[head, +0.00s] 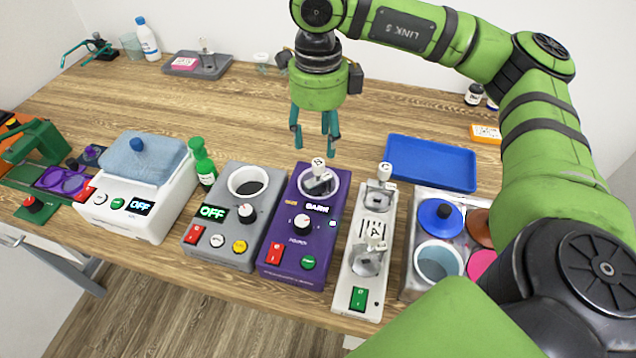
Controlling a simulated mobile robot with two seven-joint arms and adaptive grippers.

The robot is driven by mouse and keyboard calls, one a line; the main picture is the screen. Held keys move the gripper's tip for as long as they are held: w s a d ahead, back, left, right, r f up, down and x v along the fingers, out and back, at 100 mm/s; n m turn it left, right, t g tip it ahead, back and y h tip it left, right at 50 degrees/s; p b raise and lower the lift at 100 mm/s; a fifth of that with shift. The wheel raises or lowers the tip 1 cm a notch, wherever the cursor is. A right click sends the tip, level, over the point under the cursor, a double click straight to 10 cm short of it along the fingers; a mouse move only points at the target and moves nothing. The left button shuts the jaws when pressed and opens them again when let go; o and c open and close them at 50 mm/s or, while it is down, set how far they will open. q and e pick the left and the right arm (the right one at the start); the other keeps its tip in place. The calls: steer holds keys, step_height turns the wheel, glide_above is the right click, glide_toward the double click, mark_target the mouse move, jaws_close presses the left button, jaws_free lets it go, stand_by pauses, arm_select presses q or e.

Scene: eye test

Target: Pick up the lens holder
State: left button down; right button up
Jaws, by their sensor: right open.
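My right gripper (315,143) is open and empty, pointing down over the table behind the purple device. Several small grey pieces could be the lens holder; I cannot tell which. One grey piece with a white lettered top (319,180) sits on the purple device (291,250), just below the gripper in the picture. Another lettered grey piece (379,192) stands at the far end of the white bench (350,285). A round grey piece (367,261) is nearer on that bench. A similar upright piece (207,60) stands on the grey tray at the back. My left gripper is not in view.
A grey device (214,252) with a round well, a green bottle (203,163) and a white device (120,215) with a blue cushion stand left. A blue tray (431,163) lies right, behind a box of pots (411,280).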

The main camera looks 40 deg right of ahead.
mark_target(319, 162)
steer(key=f, duration=0.1)
steer(key=f+p, duration=0.1)
steer(key=f, duration=0.1)
steer(key=shift+w+d+f, duration=0.2)
steer(key=shift+d+f, duration=0.05)
steer(key=shift+f, duration=0.05)
step_height(319, 162, down, 4)
steer(key=shift+w+r+p, duration=0.15)
steer(key=shift+p, duration=0.85)
steer(key=shift+d+f, duration=0.1)
steer(key=shift+f, duration=0.4)
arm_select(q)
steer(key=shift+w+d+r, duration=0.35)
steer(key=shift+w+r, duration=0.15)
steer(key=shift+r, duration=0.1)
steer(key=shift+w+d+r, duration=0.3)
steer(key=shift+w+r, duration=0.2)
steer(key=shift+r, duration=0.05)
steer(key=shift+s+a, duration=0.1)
arm_select(e)
jaws_close()
